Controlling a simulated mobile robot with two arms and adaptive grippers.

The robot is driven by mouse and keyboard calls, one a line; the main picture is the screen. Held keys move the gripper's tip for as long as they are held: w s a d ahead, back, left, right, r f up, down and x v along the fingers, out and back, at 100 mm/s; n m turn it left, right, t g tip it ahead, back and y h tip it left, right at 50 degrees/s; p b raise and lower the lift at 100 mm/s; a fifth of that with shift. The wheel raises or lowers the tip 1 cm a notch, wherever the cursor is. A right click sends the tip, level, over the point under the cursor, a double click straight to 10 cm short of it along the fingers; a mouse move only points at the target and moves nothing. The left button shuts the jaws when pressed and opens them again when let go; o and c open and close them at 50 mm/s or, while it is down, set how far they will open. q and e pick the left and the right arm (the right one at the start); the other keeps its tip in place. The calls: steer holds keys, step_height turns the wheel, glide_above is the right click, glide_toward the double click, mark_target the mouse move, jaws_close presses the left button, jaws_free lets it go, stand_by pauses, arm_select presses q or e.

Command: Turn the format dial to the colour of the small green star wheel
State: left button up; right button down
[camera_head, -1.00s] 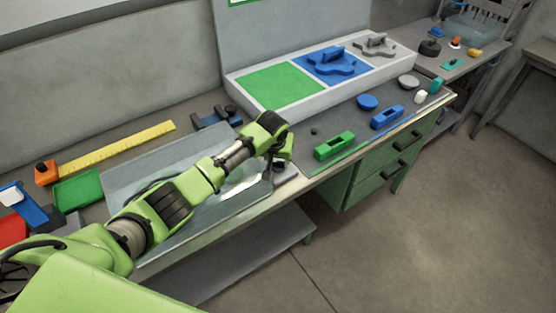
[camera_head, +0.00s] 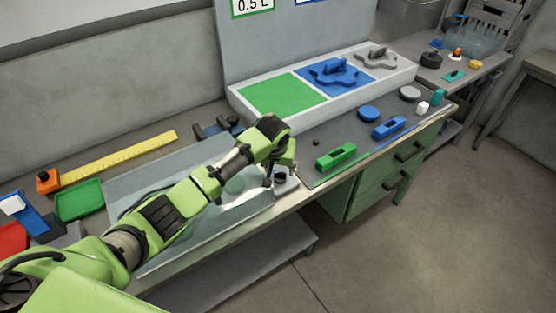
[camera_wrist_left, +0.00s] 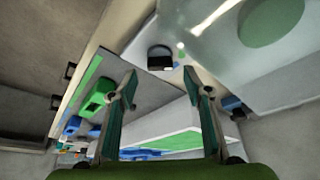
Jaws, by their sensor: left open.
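My left gripper (camera_head: 280,172) is above the near edge of the bench. In the left wrist view the gripper (camera_wrist_left: 160,87) is open, with nothing between its fingers. A small dark knob, likely the format dial (camera_wrist_left: 160,58), is on a pale panel beyond the fingertips. It also shows beside the gripper in the head view (camera_head: 281,178). Its marks and pointer are too small to read. A green round shape, possibly the green star wheel (camera_wrist_left: 271,20), shows through a clear cover at upper right in the wrist view. My right gripper is not in view.
A white rack (camera_head: 300,124) has an empty green field (camera_head: 283,94), a blue star wheel (camera_head: 333,71) and a grey one (camera_head: 383,57). A green block (camera_head: 335,156) and a blue block (camera_head: 388,128) lie near the front edge. A yellow ruler (camera_head: 120,157) lies at left.

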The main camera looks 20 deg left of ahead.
arm_select(q)
steer(key=v, duration=0.8)
steer(key=shift+r, duration=0.15)
